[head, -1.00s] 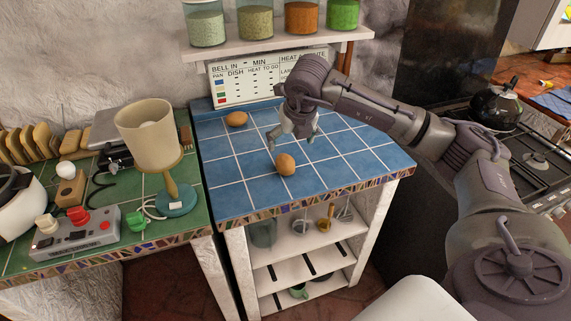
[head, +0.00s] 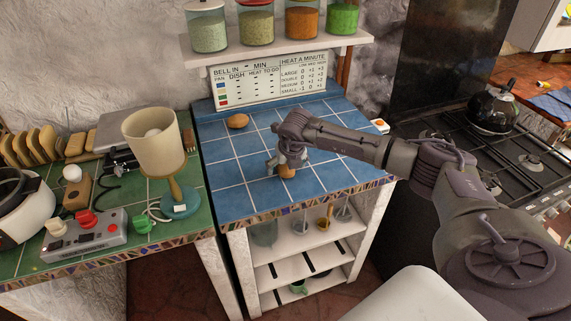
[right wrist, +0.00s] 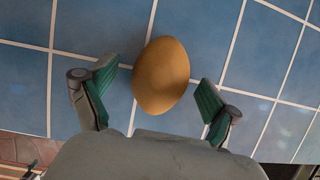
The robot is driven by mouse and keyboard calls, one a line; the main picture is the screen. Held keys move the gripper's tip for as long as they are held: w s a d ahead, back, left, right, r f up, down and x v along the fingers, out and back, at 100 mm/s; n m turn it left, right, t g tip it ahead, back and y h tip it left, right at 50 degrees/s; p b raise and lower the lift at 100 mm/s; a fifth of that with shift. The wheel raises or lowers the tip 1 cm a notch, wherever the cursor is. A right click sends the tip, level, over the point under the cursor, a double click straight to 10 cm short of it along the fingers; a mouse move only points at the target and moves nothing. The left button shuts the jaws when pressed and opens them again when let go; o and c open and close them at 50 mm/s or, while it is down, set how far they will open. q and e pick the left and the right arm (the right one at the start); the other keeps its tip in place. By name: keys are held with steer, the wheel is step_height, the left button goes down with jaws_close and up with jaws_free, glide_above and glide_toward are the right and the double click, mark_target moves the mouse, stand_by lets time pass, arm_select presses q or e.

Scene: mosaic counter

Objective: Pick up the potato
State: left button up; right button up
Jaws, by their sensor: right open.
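A brown potato (head: 287,172) lies on the blue tiled counter (head: 235,200), near its front middle, partly hidden by my right gripper. In the right wrist view the potato (right wrist: 161,70) lies on the tiles between the two spread green-padded fingers, with a gap on each side. My right gripper (head: 281,168) is open and low over the counter, pointing down. A second, similar brown potato-like item (head: 237,121) lies farther back on the left of the counter, clear of the gripper. My left gripper is not in view.
A shelf with several jars (head: 257,29) hangs above a white chart (head: 268,81) at the back. A lamp (head: 154,142) and a control box (head: 85,236) stand on the green counter at left. A black stove (head: 500,145) is at right. Much of the blue counter is bare.

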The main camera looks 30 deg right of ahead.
steer(key=shift+w+f, duration=0.1)
steer(key=shift+f, duration=0.05)
steer(key=c, duration=1.3)
steer(key=shift+c, duration=0.2)
